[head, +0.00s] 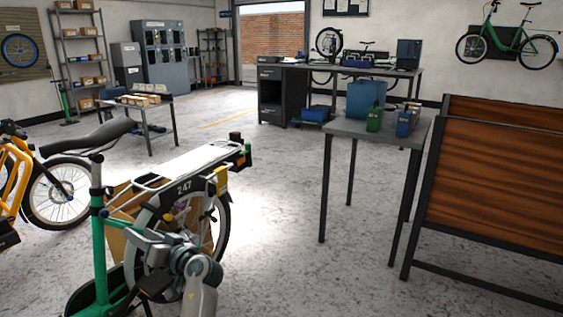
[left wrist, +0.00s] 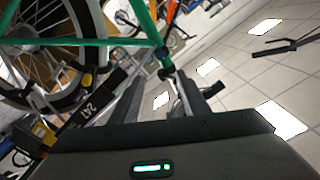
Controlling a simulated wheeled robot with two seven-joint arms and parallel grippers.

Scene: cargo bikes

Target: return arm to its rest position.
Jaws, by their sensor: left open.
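My left arm (head: 200,295) comes up from the bottom of the head view. Its left gripper (head: 145,250) is in front of the green cargo bike (head: 98,235), overlapping its rear wheel area in the picture. In the left wrist view the two dark fingers of the left gripper (left wrist: 160,95) stand apart with nothing held between them. The green bike frame (left wrist: 95,42) and its wheel show beyond them; I cannot tell whether the fingers touch the bike. The right gripper is in neither view.
A white rear rack (head: 195,160) marked 247 juts right from the bike. An orange bike (head: 18,170) stands at left. Floor between bike and table is clear.

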